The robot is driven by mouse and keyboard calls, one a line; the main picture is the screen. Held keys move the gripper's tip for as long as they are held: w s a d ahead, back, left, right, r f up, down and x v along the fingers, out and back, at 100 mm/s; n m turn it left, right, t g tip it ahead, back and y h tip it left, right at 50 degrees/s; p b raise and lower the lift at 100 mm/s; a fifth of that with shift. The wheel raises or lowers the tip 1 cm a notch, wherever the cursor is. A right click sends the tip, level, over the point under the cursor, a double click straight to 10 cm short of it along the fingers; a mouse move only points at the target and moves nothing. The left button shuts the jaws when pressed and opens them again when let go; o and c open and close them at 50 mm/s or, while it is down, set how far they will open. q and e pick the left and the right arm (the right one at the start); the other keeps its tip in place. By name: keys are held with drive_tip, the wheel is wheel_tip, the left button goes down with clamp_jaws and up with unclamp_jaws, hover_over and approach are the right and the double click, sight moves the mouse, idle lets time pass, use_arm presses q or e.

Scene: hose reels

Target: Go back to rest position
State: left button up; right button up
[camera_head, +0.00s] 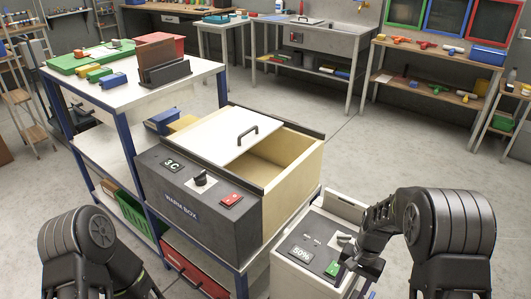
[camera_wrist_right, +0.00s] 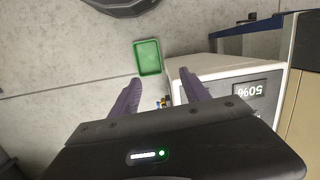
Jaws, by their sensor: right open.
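My right gripper (camera_head: 358,276) hangs low in front of the white box with the 50% display, at the bottom right of the head view. In the right wrist view its two purple fingers (camera_wrist_right: 160,80) are spread apart with nothing held between them. My left arm shows at the bottom left of the head view, but I cannot make out its gripper there. The warm box (camera_head: 205,200) stands in the middle with its white lid (camera_head: 225,140) slid partly aside, showing an empty-looking yellow interior.
The white box with a 50% display (camera_head: 300,262) stands close beside my right gripper; it also shows in the right wrist view (camera_wrist_right: 215,68). A green tray (camera_wrist_right: 147,57) lies on the floor. A blue-legged shelf (camera_head: 95,135) stands left. Open floor (camera_head: 370,150) lies beyond, before the workbenches.

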drive_tip(key=s+a+f+n+t, duration=0.3)
drive_tip(key=s+a+f+n, duration=0.2)
drive_tip(key=s+a+f, duration=0.5)
drive_tip(key=s+a+y, duration=0.1)
drive_tip(key=s+a, duration=0.2)
drive_tip(key=s, duration=0.2)
drive_tip(key=s+a+f+g+y+p, duration=0.1)
drive_tip(key=s+a, duration=0.2)
drive_tip(key=s, duration=0.3)
drive_tip(key=shift+s+a+f+y, duration=0.25)
drive_tip(key=shift+a+y, duration=0.05)
drive_tip(key=shift+y, duration=0.1)
